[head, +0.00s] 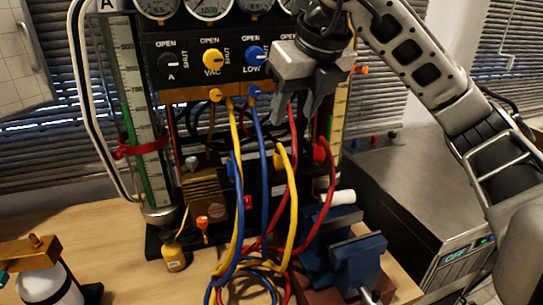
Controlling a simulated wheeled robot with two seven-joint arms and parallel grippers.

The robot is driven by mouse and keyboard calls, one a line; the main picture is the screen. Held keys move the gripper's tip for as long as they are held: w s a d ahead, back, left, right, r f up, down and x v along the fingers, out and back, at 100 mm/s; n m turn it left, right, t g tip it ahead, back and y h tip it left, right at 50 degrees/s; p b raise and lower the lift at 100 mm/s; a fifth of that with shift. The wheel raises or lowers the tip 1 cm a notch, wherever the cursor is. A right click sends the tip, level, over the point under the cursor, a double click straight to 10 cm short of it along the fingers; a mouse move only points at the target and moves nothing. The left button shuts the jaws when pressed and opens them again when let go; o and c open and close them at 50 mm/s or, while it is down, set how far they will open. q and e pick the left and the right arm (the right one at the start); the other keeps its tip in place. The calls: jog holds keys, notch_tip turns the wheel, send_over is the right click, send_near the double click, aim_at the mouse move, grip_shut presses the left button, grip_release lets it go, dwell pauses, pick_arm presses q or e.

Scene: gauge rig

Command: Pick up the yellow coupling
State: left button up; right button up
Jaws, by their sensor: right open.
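The yellow coupling (278,160) appears as a small yellow piece by the upper end of the yellow hose (294,200), in front of the rig's lower rail. Whether it is seated in a holder is too small to tell. My right gripper (297,110) is above and slightly right of it, fingers pointing down, open and apart from the coupling. The gripper covers part of the panel's right side and the red hose's upper part. My left gripper is out of view.
Blue (231,168) and red (319,152) couplings flank the yellow one. Blue and red hoses hang close and tangle below. A blue vise (358,262) stands front right, a yellow bottle (174,252) front left. Bare wooden table (120,250) shows at left.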

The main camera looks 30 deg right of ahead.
aim_at(281, 151)
jog(key=x, duration=0.8)
jog(key=shift+b, duration=0.35)
jog(key=x, duration=0.3)
jog(key=p+x, duration=0.1)
jog(key=shift+w+d+f, duration=0.2)
jog(key=shift+w+d, duration=0.05)
jog(key=shift+d, duration=0.1)
jog(key=shift+w+f, duration=0.25)
jog(key=shift+f, duration=0.25)
grip_shut()
